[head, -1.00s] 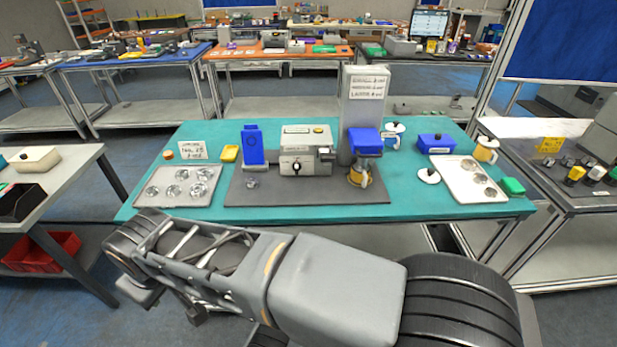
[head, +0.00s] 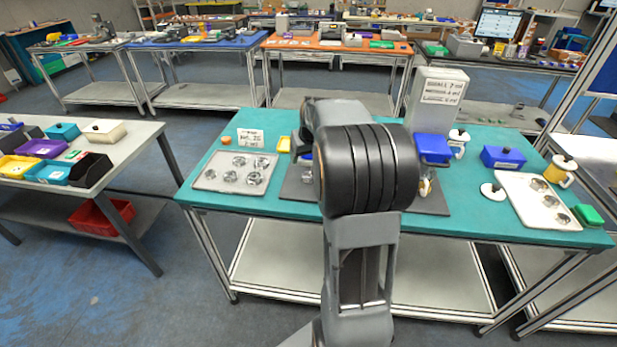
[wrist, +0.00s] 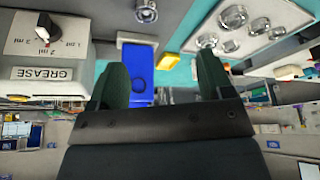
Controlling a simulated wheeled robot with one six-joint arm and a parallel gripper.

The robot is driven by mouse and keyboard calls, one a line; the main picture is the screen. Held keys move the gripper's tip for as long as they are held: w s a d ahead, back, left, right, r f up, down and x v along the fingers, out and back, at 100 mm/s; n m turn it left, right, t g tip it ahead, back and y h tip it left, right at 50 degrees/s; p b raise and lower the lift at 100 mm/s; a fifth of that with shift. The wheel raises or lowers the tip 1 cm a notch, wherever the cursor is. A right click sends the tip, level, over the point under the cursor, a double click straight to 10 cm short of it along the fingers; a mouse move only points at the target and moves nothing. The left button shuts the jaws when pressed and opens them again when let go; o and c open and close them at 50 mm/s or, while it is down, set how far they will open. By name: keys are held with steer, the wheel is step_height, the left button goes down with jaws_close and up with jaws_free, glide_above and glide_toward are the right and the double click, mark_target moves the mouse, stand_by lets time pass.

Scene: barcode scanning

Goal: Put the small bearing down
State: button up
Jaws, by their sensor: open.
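A small silver bearing (wrist: 147,11) lies on the grey mat (wrist: 110,15) at the top of the wrist view; in the head view a silver spot (head: 307,176) on the mat beside my arm appears to be it. My gripper (wrist: 160,68) is open, with its two dark green fingers apart and nothing held between them. A blue stand (wrist: 140,72) shows beyond the gap between the fingers. In the head view my arm hides the gripper and much of the mat.
A grey tray with several bearings (head: 236,172) stands at the left of the teal table (head: 465,215). The grease machine (wrist: 45,45) is at the wrist view's left. A yellow box (wrist: 168,61) lies near the blue stand. A white tray (head: 525,207) is at the right.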

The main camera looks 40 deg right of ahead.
step_height(320, 180, down, 2)
steer(key=w+d, duration=0.1)
steer(key=d, duration=0.2)
steer(key=p, duration=0.1)
glide_toward(307, 176)
steer(key=shift+x, duration=1)
steer(key=shift+p+x, duration=0.95)
steer(key=shift+x, duration=2.1)
steer(key=c, duration=1.1)
steer(key=shift+r, duration=0.1)
